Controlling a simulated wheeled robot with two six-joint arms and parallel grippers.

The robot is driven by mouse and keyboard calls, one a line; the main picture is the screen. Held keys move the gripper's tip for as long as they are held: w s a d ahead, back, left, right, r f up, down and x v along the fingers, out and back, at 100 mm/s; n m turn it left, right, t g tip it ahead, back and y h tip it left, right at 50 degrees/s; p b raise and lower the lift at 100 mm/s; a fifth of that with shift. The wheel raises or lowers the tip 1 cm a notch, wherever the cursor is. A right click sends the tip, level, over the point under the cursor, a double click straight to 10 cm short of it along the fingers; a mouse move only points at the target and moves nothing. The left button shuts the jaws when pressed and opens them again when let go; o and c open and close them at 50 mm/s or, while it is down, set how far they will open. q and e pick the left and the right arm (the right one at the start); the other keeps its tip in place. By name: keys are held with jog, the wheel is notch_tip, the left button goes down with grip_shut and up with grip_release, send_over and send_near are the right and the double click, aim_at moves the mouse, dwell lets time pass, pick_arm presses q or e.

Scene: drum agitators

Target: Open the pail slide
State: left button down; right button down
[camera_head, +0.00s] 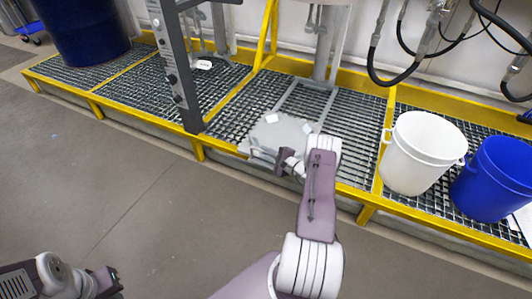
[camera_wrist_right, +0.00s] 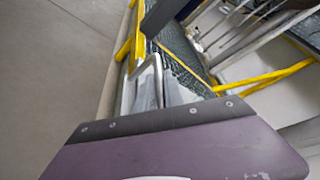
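The pail slide (camera_head: 284,133) is a flat grey plate lying on the grating, with a metal handle at its front edge by the yellow rail. My right gripper (camera_head: 284,163) is at this front edge, close to the handle and partly covering that area. In the right wrist view the silver handle loop (camera_wrist_right: 152,82) stands just beyond the dark edge of my gripper. Whether they touch is unclear, and the finger gap is hidden. My left gripper (camera_head: 108,283) is low at the left, far from the slide; its fingers are too unclear to read.
A white pail (camera_head: 420,152) and a blue pail (camera_head: 495,180) stand on the grating at right. A grey upright post (camera_head: 178,75) and a dark blue drum (camera_head: 82,30) are at left. Hoses hang at upper right. The grey floor (camera_head: 130,190) in front is clear.

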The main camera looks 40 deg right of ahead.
jog(key=c, duration=1.5)
grip_release()
jog(key=shift+o, duration=0.2)
jog(key=p+v, duration=0.5)
jog(key=v, duration=0.4)
